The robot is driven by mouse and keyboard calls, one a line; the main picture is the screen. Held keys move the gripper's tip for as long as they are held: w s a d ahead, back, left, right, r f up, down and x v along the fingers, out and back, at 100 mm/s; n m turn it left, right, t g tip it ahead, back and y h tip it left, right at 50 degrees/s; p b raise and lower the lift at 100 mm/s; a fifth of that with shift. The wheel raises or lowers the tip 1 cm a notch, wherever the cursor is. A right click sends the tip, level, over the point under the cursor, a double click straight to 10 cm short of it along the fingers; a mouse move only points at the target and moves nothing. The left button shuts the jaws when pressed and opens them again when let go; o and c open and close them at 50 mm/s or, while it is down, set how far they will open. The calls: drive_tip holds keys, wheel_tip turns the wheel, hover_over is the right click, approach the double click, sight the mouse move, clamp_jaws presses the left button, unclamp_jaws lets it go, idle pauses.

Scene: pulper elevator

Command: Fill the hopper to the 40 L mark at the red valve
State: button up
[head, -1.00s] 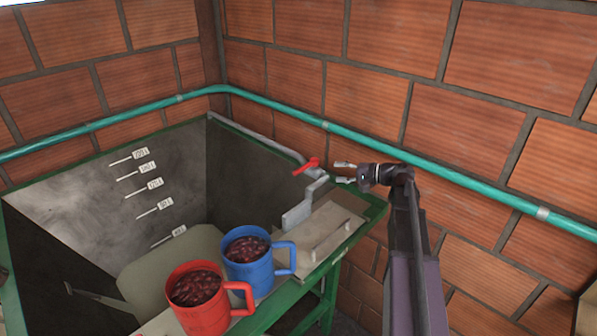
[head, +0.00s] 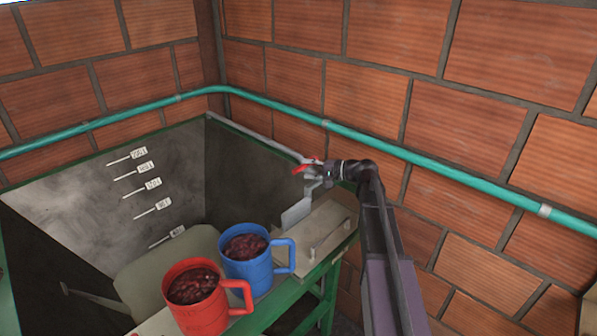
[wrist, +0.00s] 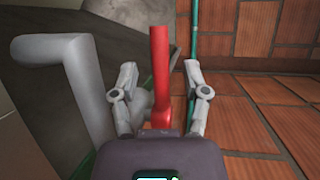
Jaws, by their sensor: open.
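The red valve (head: 302,168) sits on the grey pipe at the hopper's back right corner. In the wrist view its red handle (wrist: 160,62) stands up between my gripper's two fingers. My gripper (head: 317,172) is open around the handle, with a visible gap on each side. The hopper (head: 172,200) is a grey bin with a green rim. Several volume marks run down its left inner wall; the lowest label (head: 177,231) seems to read 40, but the labels are small. I see no clear water surface; the hopper's bottom is partly hidden by a pale panel.
A red mug (head: 203,312) and a blue mug (head: 250,272), both full of dark red fruit, stand at the hopper's front edge. A beige cover with a handle (head: 328,238) lies right of them. A green pipe (head: 420,172) runs along the brick walls. A grey spout (head: 296,212) is close by.

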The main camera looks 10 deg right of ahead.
sight(303, 168)
drive_tip(key=shift+x, duration=1.6)
clamp_jaws()
